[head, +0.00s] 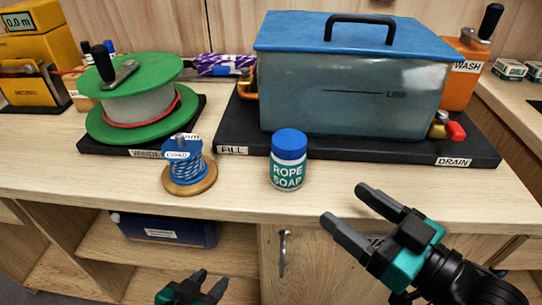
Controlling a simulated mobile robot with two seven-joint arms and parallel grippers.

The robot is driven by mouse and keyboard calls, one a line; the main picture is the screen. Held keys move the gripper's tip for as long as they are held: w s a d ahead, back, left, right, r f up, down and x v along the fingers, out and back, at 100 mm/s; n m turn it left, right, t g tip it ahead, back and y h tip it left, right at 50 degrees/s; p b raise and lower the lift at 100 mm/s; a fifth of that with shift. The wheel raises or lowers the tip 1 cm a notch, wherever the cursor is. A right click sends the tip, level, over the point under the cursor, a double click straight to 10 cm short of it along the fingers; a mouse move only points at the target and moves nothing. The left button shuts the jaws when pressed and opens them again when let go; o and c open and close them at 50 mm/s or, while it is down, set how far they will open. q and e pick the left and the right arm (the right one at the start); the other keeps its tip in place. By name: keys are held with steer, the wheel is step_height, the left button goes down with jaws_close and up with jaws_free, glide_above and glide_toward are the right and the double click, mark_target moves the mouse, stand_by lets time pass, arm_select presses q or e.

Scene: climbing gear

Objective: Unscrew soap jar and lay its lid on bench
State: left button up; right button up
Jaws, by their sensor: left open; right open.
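The soap jar (287,173) stands upright on the bench (236,184) near its front edge, with a green "ROPE SOAP" label. Its blue lid (289,145) sits on top of the jar. My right gripper (347,210) is open and empty, to the right of the jar and nearer the camera, with its fingers pointing up and left. My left gripper (213,281) is open and empty at the bottom of the view, below the bench top and in front of the shelves. Neither gripper touches the jar.
A cord spool (190,172) on a round wooden base stands left of the jar. Behind are a washing tank (350,95) with a blue cover on a black base (340,148) and a green winder reel (135,95). Bare bench lies right of the jar.

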mark_target(300, 171)
steer(key=shift+w+a+r, duration=0.15)
steer(key=shift+w+a, duration=0.15)
steer(key=shift+a, duration=0.15)
steer(key=x, duration=0.7)
steer(key=shift+w+a, duration=0.1)
steer(key=shift+a, duration=0.05)
steer(key=shift+b+x, duration=0.55)
steer(key=shift+x, duration=2.05)
arm_select(q)
steer(key=shift+w+a+f, duration=0.15)
steer(key=shift+a+f, duration=0.2)
steer(key=shift+f, duration=0.2)
arm_select(e)
steer(key=c, duration=0.8)
steer(key=shift+c, duration=0.2)
